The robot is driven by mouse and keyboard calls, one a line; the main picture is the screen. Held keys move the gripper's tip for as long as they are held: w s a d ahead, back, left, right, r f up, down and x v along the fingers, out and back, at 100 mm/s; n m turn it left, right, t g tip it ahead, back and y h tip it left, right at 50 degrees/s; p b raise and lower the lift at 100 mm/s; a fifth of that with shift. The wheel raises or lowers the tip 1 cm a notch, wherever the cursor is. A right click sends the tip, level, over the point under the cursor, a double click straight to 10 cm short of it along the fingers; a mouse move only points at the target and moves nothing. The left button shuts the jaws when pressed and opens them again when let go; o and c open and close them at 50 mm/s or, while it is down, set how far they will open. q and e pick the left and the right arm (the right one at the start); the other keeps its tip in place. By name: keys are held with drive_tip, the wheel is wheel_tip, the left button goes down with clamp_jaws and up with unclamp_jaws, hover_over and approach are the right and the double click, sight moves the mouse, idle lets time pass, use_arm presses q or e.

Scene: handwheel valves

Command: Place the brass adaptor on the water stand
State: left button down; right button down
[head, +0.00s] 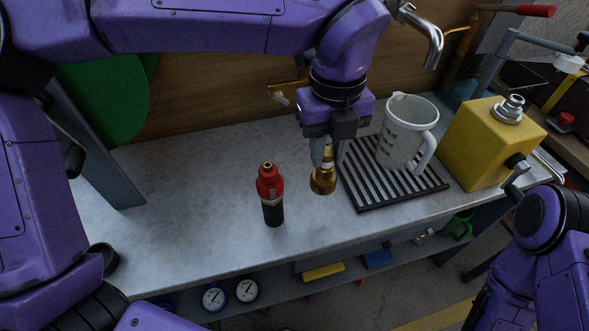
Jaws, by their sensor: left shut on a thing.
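My left gripper (328,150) points down over the middle of the bench and is shut on the brass adaptor (322,183). The adaptor hangs upright below the fingers, its wide end down, just left of the black slatted grate (360,187). I cannot tell whether its bottom touches the bench. A white measuring jug (402,130) stands on the grate. I cannot tell for certain which thing is the water stand. My right arm shows at the right edge, but its gripper is out of view.
A red and black bottle-like tool (270,195) stands left of the adaptor. A yellow box (485,140) with a metal fitting stands right of the jug. A tap (428,40) hangs above. The bench (190,200) is clear at left. Gauges (246,290) lie on a lower shelf.

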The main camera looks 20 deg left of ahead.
use_arm(q)
drive_tip(key=w+a+f, duration=0.1)
drive_tip(key=a+f, duration=0.1)
drive_tip(key=f, duration=0.1)
drive_tip(key=w+a+f, duration=0.1)
drive_tip(key=a+f, duration=0.1)
drive_tip(key=f, duration=0.2)
drive_tip(key=w+a+f, duration=0.1)
drive_tip(key=a+f, duration=0.1)
drive_tip(key=f, duration=0.1)
drive_tip(key=shift+w+a+f, duration=0.15)
drive_tip(key=shift+w+a, duration=0.2)
drive_tip(key=shift+a, duration=0.05)
drive_tip(key=c, duration=0.9)
unclamp_jaws()
